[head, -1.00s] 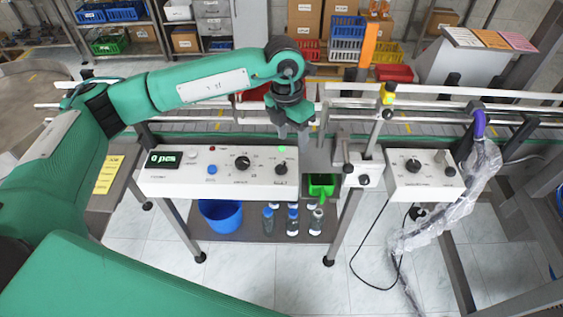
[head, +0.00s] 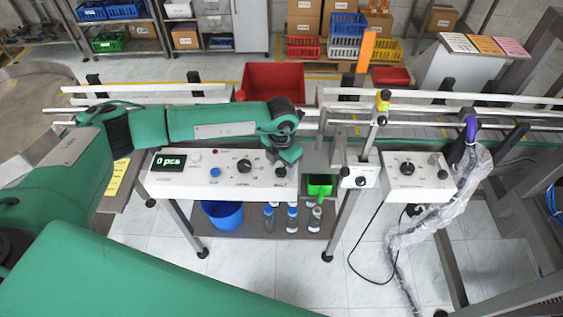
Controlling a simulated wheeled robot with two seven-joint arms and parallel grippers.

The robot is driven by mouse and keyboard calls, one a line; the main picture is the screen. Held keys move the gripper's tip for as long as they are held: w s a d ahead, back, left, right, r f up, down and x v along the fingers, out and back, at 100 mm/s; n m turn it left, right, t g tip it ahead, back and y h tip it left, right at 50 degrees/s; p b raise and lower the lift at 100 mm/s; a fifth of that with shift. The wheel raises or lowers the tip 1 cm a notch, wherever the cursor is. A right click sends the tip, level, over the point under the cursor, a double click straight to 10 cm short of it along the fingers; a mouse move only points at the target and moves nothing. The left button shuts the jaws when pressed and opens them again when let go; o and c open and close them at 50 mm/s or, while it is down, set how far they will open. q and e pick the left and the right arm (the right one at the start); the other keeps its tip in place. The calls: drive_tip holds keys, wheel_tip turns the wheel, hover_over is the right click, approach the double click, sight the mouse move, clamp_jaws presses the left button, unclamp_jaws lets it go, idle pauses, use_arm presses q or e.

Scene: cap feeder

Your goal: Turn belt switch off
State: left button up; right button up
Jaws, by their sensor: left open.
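The white control panel (head: 223,185) has a display reading "0 pcs", a blue button (head: 214,172), a large dark dial (head: 244,166) and a small dark knob (head: 281,172) at its right end. The labels are too small to read, so I cannot tell for certain which control is the belt switch. My left gripper (head: 285,160) is open and low over the panel's right end, right by the small knob. Contact with the knob cannot be made out. The gripper covers the spot where a green lamp showed. My right gripper is not in view.
A second white box (head: 419,176) with a dial stands to the right, beside a plastic-wrapped hose (head: 440,213). A conveyor with rails (head: 440,95) runs behind the panel. A red bin (head: 274,82) stands behind it. A blue bucket (head: 221,214) and bottles sit on the shelf below.

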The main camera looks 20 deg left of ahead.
use_arm(q)
drive_tip(key=shift+f, duration=0.35)
drive_tip(key=c, duration=1)
